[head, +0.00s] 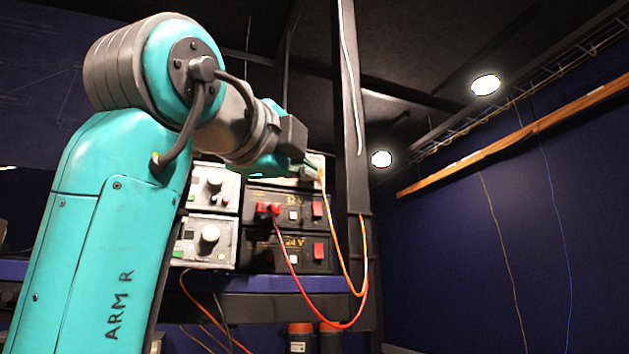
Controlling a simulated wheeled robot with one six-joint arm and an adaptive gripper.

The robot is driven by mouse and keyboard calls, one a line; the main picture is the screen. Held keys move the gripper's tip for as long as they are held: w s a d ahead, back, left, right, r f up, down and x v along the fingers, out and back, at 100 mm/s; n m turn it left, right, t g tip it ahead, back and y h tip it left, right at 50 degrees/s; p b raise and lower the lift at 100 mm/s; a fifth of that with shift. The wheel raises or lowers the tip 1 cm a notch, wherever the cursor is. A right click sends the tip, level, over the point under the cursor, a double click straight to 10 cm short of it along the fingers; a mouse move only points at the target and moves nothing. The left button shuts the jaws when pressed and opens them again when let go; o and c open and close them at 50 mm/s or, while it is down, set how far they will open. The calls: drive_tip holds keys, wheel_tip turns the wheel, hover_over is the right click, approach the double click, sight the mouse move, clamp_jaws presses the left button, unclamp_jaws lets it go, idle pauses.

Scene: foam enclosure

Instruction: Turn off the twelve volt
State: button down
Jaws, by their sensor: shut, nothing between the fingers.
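Two black power units are stacked on the shelf. The upper unit (263,196) has an orange label that seems to read 12 V, though it is small and blurred. It has red plugs (268,209) at left, a small white switch (294,215) and a red switch (317,208) at right. The lower unit (288,267) has a label ending in 4 V, a white switch and a red switch (319,250). My gripper (312,166) is shut and empty, just above the upper unit. Its fingertips are small and partly hidden; I cannot tell whether they touch anything.
Two pale instruments with knobs (209,234) stand left of the black units. A dark upright post (352,120) rises close on the right. Red (300,287) and orange (338,270) cables hang in front of the units. The area right of the post is open.

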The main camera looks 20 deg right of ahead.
drive_tip(key=shift+v, duration=1.2)
drive_tip(key=shift+a+r, duration=0.1)
drive_tip(key=shift+r, duration=0.1)
